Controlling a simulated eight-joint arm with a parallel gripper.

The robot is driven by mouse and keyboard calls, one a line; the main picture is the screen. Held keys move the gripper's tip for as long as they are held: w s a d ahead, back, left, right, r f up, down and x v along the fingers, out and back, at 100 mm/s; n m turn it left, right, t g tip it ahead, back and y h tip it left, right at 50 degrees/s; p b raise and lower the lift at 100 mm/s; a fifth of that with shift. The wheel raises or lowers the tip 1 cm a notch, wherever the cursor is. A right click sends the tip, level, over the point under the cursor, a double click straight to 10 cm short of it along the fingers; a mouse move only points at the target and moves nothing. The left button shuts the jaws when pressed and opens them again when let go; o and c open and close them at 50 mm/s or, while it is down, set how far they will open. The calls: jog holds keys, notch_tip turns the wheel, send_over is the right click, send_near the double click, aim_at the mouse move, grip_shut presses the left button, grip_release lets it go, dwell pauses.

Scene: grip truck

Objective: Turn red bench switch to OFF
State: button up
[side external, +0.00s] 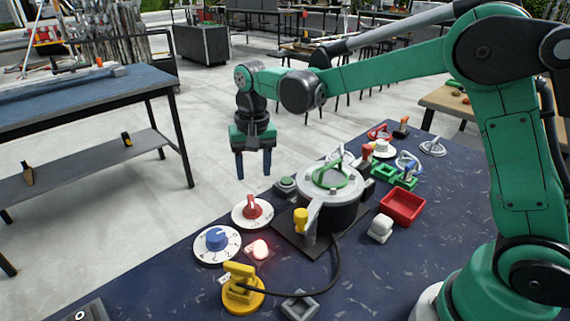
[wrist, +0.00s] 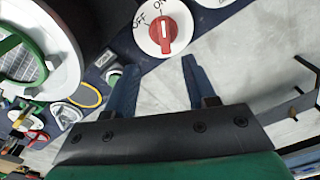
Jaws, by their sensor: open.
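The red bench switch (side external: 253,208) is a red knob on a round white dial at the bench's far edge. In the wrist view the red knob (wrist: 165,32) sits near the top, with OFF and ON printed on its dial. The knob's bar stands roughly in line with the ON label, and OFF is to its left. My gripper (side external: 253,176) points down and is open and empty, above and beyond the switch, apart from it. In the wrist view its two fingers (wrist: 156,66) reach toward the dial without touching the knob.
A blue knob dial (side external: 217,241), a lit red lamp (side external: 260,249) and a yellow device (side external: 242,288) stand close by. A round grey machine with a green handle (side external: 328,180) stands to the right. A red tray (side external: 402,207) lies farther right. The air above the switch is clear.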

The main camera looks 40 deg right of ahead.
aim_at(251, 198)
jog(key=shift+w+a+f+m+g, duration=0.15)
jog(key=shift+w+f, duration=0.15)
jog(key=shift+f, duration=0.3)
jog(key=shift+w+a+f+m+g, duration=0.15)
jog(key=shift+w+f, duration=0.1)
jog(key=shift+f, duration=2.9)
grip_shut()
